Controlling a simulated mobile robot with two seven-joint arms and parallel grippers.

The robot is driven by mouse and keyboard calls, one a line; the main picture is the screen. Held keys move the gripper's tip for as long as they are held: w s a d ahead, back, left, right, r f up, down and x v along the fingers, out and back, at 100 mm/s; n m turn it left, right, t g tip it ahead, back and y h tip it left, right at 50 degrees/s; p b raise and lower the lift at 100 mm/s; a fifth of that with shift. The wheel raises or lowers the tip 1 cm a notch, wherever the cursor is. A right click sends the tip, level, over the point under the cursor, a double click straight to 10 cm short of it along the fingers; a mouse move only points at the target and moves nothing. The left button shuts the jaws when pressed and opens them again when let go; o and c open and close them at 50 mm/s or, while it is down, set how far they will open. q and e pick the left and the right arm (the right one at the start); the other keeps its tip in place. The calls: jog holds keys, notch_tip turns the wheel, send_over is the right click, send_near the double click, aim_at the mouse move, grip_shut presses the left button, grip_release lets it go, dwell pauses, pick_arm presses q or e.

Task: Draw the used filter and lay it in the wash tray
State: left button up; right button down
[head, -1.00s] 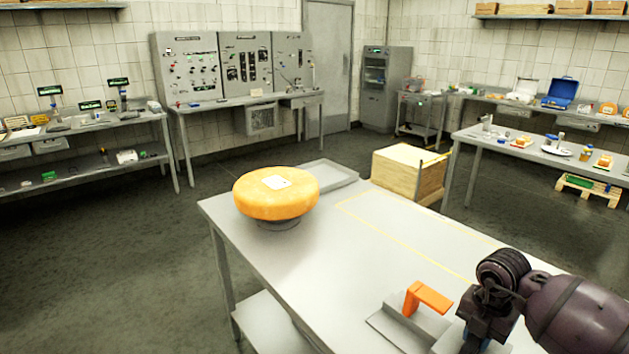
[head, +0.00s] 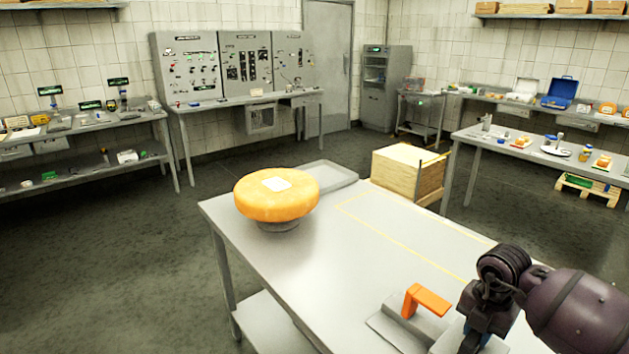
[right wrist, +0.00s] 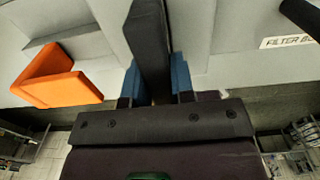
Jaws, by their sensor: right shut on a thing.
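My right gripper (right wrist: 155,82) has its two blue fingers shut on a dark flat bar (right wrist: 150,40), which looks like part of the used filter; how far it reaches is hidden. In the head view my right gripper (head: 474,342) is at the near right of the table, just right of the orange handle, its fingertips mostly hidden. A shallow grey tray (head: 345,178), likely the wash tray, lies at the table's far edge behind the cheese wheel and looks empty. My left gripper is not in view.
The orange handle (head: 428,298) stands on a grey plate close to my right gripper; it also shows in the right wrist view (right wrist: 55,78). A cheese wheel (head: 277,200) rests on a small round stand. A label reading "FILTER B" (right wrist: 288,42) is partly cut off. The table's middle is clear.

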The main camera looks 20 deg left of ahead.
jog(key=shift+r+p, duration=0.35)
jog(key=shift+r, duration=0.2)
jog(key=shift+r+p, duration=0.65)
jog(key=shift+r, duration=0.35)
jog(key=shift+r+p, duration=0.4)
jog(key=shift+r, duration=0.2)
jog(key=shift+r, duration=0.3)
jog(key=shift+r+p, duration=0.35)
jog(key=shift+p, duration=0.05)
jog(key=shift+r+p, duration=0.35)
jog(key=shift+r, duration=1.15)
